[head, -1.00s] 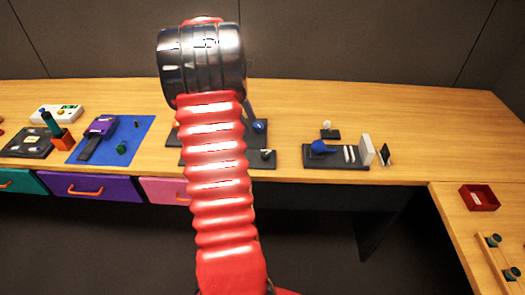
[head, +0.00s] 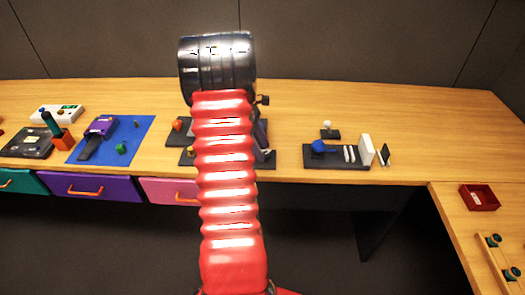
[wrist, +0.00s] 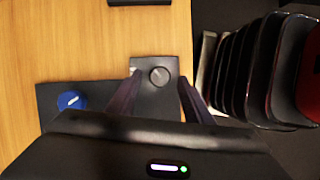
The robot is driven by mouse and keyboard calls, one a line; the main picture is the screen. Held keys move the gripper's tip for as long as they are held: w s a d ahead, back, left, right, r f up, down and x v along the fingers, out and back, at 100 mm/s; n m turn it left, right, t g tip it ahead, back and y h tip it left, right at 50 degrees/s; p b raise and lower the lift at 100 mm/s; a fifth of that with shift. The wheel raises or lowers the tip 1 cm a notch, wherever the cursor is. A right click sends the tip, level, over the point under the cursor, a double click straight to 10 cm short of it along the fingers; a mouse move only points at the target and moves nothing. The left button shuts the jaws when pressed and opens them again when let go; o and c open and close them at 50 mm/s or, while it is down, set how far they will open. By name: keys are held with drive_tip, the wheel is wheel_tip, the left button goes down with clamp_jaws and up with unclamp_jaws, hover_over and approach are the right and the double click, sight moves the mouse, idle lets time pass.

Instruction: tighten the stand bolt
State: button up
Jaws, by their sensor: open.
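In the wrist view a round grey knob, possibly the stand bolt (wrist: 159,76), sits on a small dark plate (wrist: 145,105). My gripper (wrist: 159,84) is open, with one dark finger on each side of the knob. I cannot tell whether the fingers touch it or how far above it they are. In the head view my red arm covers most of this panel; a small pale bit of the knob may show at the arm's right side. My fingers are mostly hidden there.
A blue knob (wrist: 72,100) stands on a wider dark plate beside the grey one. In the head view an orange knob (head: 178,125) and a yellow knob (head: 190,152) show left of my arm. A panel with a blue handle (head: 319,146) stands to the right, past bare table.

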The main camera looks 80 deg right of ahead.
drive_tip(key=shift+s+f, duration=0.25)
drive_tip(key=shift+f, duration=0.4)
drive_tip(key=shift+c, duration=0.4)
drive_tip(key=c, duration=0.9)
drive_tip(key=shift+a, duration=0.2)
drive_tip(key=shift+c, duration=0.4)
drive_tip(key=shift+d, duration=0.15)
